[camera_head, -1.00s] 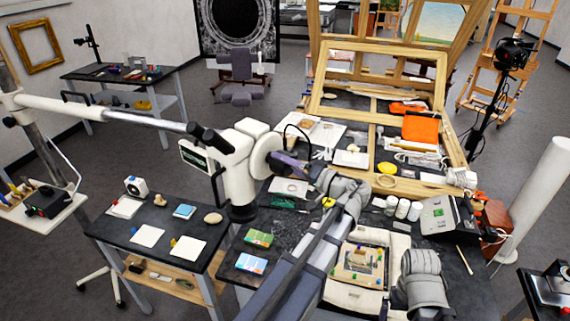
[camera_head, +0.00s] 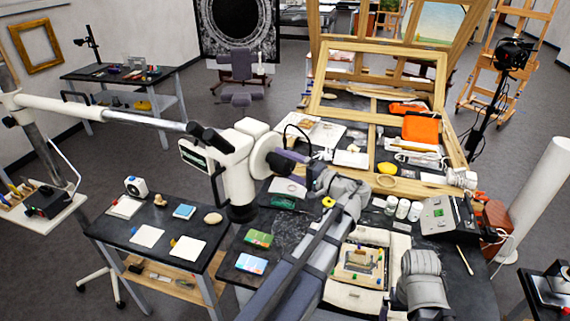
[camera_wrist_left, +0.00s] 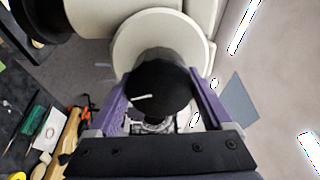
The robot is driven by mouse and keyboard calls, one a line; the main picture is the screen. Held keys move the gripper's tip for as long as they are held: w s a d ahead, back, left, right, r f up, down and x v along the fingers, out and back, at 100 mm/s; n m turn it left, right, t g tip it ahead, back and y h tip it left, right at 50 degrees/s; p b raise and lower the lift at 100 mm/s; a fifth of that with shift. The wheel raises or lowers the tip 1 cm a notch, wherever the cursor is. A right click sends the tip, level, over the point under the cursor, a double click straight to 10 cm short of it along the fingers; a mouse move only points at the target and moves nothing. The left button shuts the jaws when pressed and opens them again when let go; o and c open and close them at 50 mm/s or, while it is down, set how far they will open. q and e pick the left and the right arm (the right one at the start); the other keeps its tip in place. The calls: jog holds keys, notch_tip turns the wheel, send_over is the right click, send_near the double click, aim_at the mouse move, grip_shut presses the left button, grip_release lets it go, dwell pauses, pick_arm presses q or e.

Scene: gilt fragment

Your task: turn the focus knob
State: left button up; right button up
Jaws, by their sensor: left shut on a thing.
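The microscope (camera_head: 236,165) has a white body on a long boom. Its black focus knob (camera_wrist_left: 158,88) sticks out from a round white housing (camera_head: 264,156) on the microscope's right side. A short white mark shows on the knob in the left wrist view. My left gripper (camera_wrist_left: 162,84) has its purple fingers on either side of the knob and is shut on it. In the head view the left gripper (camera_head: 287,162) meets the housing from the right and hides much of the knob. My right gripper is not in view.
The dark bench below holds a framed small picture (camera_head: 360,262), white jars (camera_head: 402,209) and a grey control box (camera_head: 437,217). A side table with cards (camera_head: 148,235) stands at the left. A wooden easel frame (camera_head: 382,65) rises behind.

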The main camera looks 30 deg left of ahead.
aim_at(291, 166)
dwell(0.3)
pick_arm(q)
jog(key=o, duration=1.2)
jog(key=shift+c, duration=0.2)
jog(key=shift+d, duration=0.15)
jog(key=d, duration=0.7)
jog(key=shift+s+d+f, duration=0.1)
jog(key=shift+s+d, duration=0.15)
jog(key=shift+s, duration=0.15)
